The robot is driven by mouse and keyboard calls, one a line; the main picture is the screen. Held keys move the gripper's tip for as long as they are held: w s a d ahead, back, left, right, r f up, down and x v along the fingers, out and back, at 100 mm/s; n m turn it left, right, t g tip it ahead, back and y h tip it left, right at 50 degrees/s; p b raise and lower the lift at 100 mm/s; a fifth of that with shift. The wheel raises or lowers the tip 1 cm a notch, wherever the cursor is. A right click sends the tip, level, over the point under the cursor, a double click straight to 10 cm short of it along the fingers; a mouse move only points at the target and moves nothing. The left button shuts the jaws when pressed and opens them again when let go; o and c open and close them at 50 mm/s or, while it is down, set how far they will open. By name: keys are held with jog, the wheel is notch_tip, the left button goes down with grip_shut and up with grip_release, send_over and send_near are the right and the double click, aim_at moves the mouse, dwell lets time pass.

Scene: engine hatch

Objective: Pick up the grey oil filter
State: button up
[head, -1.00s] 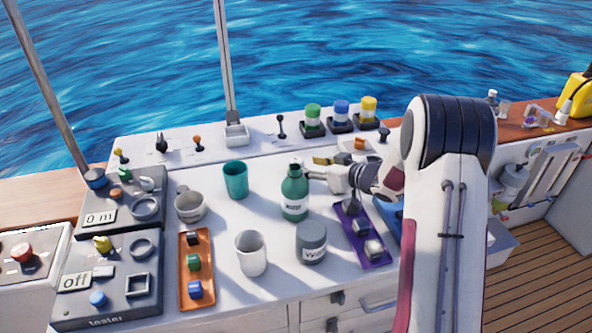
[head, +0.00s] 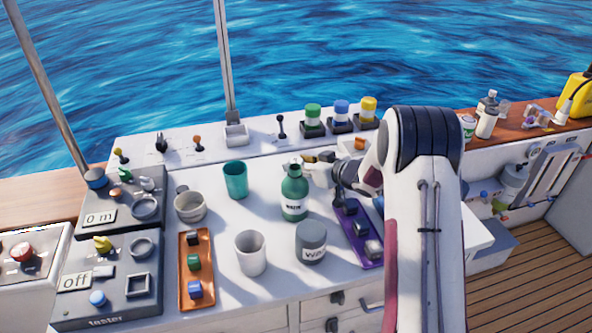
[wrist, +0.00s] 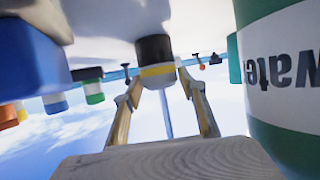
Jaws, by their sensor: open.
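The grey oil filter (head: 311,249) appears to be the squat grey cylinder with a pale label on the white worktop in the head view. It stands upright, to the right of a white cup and in front of the green water bottle (head: 294,196). My gripper (head: 318,157) is open, at the bottle's upper right and well behind the filter. In the wrist view the picture is upside down. My open fingers (wrist: 165,98) show a gap, with a dark part with a yellow band beyond it. The bottle (wrist: 285,75) fills the right side. I cannot make out the filter there.
A white cup (head: 251,255), a grey mug (head: 190,208) and a teal cup (head: 236,180) stand left of the filter. The orange tray (head: 182,271) lies further left. The purple tray (head: 371,262) lies just right of the filter, beside my arm.

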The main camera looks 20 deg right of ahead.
jog(key=shift+x, duration=2.95)
grip_shut()
